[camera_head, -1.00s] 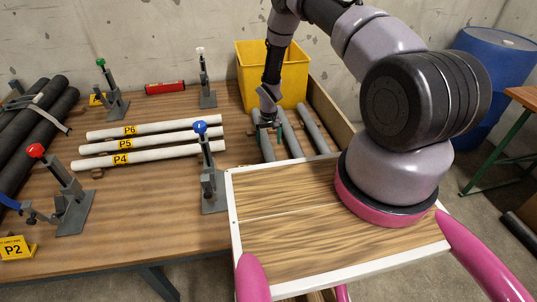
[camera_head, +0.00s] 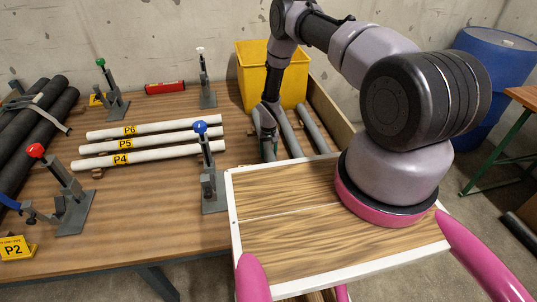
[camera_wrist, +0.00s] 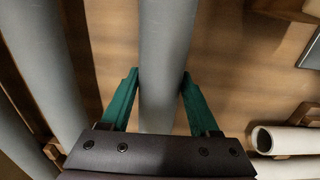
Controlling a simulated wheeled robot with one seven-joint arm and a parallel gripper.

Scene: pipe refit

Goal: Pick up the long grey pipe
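Three grey pipes lie side by side near the yellow bin. The leftmost in the head view is mostly hidden by my arm; it is the grey pipe (camera_wrist: 166,35) in the middle of the wrist view. The other grey pipes are the middle one (camera_head: 290,137) and the right one (camera_head: 312,128). My gripper (camera_wrist: 160,80) is down at the leftmost pipe, its teal fingers on either side of it. The fingers look spread, with the tips close to the pipe's sides; contact cannot be made out. Which pipe is longest is unclear.
White pipes P4 (camera_head: 150,155), P5 (camera_head: 170,138) and P6 (camera_head: 180,126) lie to the left. A blue-topped clamp stand (camera_head: 212,185) stands close to the left of my gripper. The yellow bin (camera_head: 252,75) is behind, and a wooden edge (camera_head: 332,112) runs along the right.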

